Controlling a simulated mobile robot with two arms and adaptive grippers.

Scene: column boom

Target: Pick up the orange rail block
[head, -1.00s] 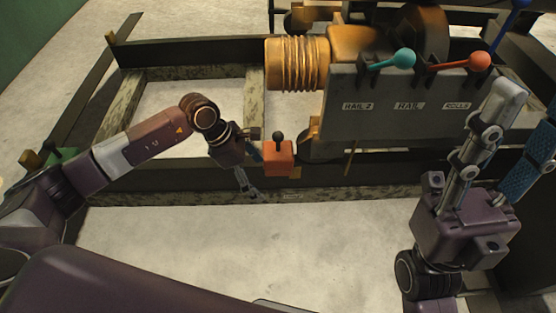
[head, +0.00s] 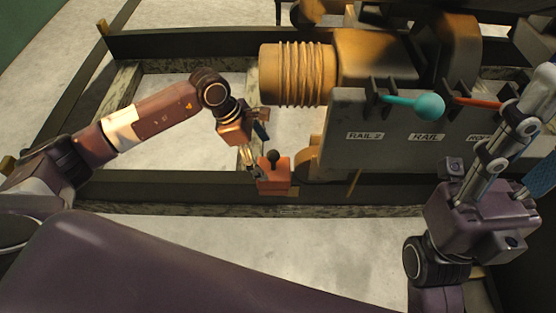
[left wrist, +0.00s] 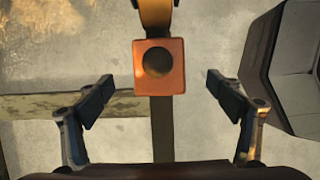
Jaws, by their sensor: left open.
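My left gripper (head: 254,160) is just above and left of the block, open and pointing down. In the left wrist view the block (left wrist: 159,84) lies between the two open fingers of my left gripper (left wrist: 160,82), apart from both. My right gripper (head: 515,145) is at the right, large and close to the head camera, pointing up. Its fingertips are partly cut off.
A grey panel labelled RAIL 2 and RAIL (head: 395,145) stands right of the block, with a teal lever (head: 429,105) and a red lever (head: 478,102). A copper-coloured ribbed drum (head: 297,74) sits behind. Pale floor (head: 250,235) is clear in front.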

